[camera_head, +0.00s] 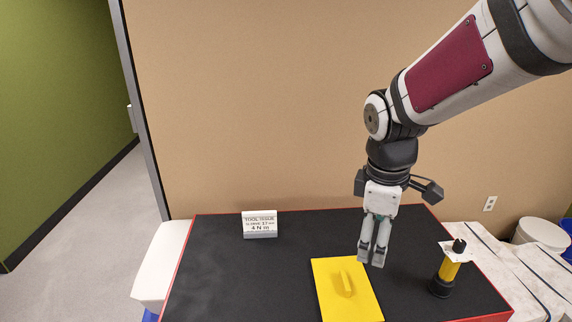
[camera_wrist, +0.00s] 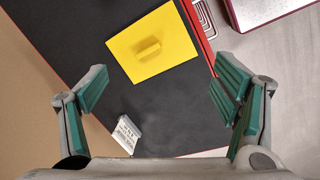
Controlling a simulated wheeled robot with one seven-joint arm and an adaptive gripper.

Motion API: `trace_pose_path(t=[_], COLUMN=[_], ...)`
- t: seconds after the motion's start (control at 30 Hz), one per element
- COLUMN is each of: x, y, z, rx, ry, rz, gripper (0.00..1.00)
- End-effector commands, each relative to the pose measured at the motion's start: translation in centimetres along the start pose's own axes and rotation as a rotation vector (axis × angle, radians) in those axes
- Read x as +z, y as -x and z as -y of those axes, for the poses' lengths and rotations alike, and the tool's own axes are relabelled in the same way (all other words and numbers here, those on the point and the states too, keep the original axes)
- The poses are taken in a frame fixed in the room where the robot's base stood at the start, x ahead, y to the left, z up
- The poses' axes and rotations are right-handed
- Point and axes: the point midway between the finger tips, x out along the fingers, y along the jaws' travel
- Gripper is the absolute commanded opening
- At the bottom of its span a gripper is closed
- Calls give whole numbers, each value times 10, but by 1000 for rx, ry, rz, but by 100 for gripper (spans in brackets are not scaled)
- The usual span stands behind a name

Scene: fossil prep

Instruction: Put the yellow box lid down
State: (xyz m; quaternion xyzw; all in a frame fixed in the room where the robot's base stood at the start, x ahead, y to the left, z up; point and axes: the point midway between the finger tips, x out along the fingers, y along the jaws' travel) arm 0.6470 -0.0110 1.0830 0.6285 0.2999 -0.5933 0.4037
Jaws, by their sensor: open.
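The yellow box lid (camera_head: 360,298) is a flat square plate with a raised handle on top. It lies on the black work surface (camera_head: 220,280) near the front, handle up. In the wrist view the lid (camera_wrist: 170,30) is whole, with dark surface around most of it. My gripper (camera_head: 371,260) hangs pointing down, just behind and above the lid's right back corner in the head view. Its fingers (camera_wrist: 163,88) are spread wide in the wrist view, with nothing between them. The gripper is apart from the lid and its handle.
A small white sign (camera_head: 259,225) stands at the back left of the surface. A yellow and black tool (camera_head: 448,272) stands upright at the right, near the red edge. A tan wall (camera_head: 250,110) rises behind.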

Motion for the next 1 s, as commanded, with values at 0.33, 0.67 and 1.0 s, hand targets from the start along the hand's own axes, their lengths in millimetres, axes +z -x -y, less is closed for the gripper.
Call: trace_pose_path(t=[0.33,0.67,1.0], x=[-40,-48,-50], y=[-92,-130,-184], z=[-40,-41,-33], rx=[-128,-146,-143], ry=[451,529,526], rz=[-51,-70,-69], gripper=[82,82,82])
